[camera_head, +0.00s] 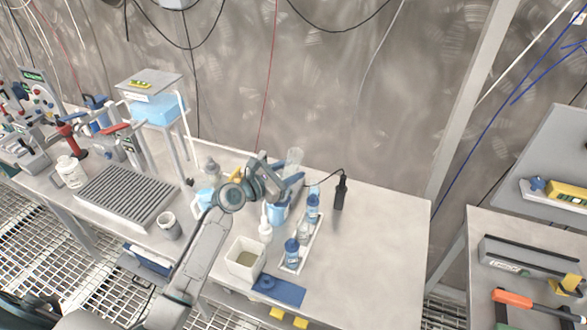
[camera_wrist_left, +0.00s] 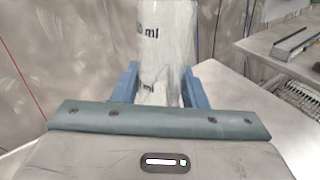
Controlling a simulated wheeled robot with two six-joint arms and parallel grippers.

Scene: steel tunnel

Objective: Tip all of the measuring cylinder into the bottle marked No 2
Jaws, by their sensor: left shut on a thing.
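My left gripper (camera_head: 292,182) is shut on the clear measuring cylinder (camera_head: 295,158) and holds it above the back part of the bench. In the left wrist view the cylinder (camera_wrist_left: 167,42), with dark "ml" print, stands between the blue fingers of the gripper (camera_wrist_left: 160,88). Several small bottles with blue parts stand in a row in a white tray (camera_head: 311,247), below and to the right of the gripper; a back one (camera_head: 313,206) and a front one (camera_head: 291,249) show best. Their numbers are too small to read, so I cannot tell which is No 2. The cylinder's contents are unclear. My right gripper is out of view.
A white squeeze bottle (camera_head: 265,226) and a blue jug (camera_head: 278,212) stand left of the tray. A square beige container (camera_head: 244,262) and a blue mat (camera_head: 279,290) are in front. A black device (camera_head: 340,191) is behind right. The bench's right side (camera_head: 375,255) is clear.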

